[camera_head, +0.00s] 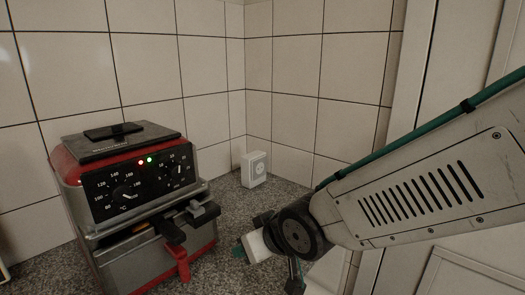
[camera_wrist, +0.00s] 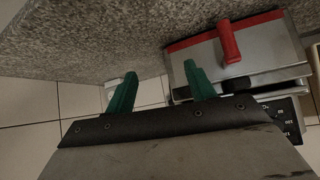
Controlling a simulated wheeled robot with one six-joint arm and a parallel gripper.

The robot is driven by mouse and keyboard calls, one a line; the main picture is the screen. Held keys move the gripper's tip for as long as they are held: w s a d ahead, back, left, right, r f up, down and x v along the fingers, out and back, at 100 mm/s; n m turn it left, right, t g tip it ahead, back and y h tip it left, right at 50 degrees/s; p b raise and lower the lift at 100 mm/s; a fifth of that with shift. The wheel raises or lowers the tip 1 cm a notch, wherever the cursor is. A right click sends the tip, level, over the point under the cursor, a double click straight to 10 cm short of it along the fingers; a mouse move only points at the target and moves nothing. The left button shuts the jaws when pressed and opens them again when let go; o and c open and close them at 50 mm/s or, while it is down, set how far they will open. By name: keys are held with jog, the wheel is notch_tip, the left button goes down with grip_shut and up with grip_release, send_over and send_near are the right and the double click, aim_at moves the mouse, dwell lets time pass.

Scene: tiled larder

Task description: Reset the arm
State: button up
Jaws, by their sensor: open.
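My gripper (camera_wrist: 160,86) is open, its two green fingers apart with nothing between them. In the head view, my arm comes in from the right and its wrist end hangs over the counter, right of a red and silver appliance (camera_head: 140,200). Only a bit of green shows there, so the fingers are mostly hidden. In the wrist view, the appliance (camera_wrist: 225,60) is at the upper right, its red handle up, beyond the right finger.
The appliance has a black dial panel, lit red and green lamps, and a red front handle (camera_head: 176,258). A small white box (camera_head: 254,169) stands in the counter's back corner. The speckled counter (camera_head: 228,215) is bare between them. Tiled walls close the back; a pale door frame is at right.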

jog(key=s+d+r+m+g+h, duration=0.2)
jog(key=s+d, duration=0.4)
jog(key=d, duration=0.3)
jog(key=s+d+r+m+g+h, duration=0.1)
jog(key=s+d+r+m, duration=0.1)
jog(key=s+d, duration=0.4)
jog(key=s+d+r+m+g+h, duration=0.1)
jog(key=s+d, duration=0.5)
jog(key=d, duration=0.8)
jog(key=shift+r+m+g+h, duration=0.4)
jog(key=shift+m+g+h, duration=0.4)
jog(key=shift+m, duration=0.4)
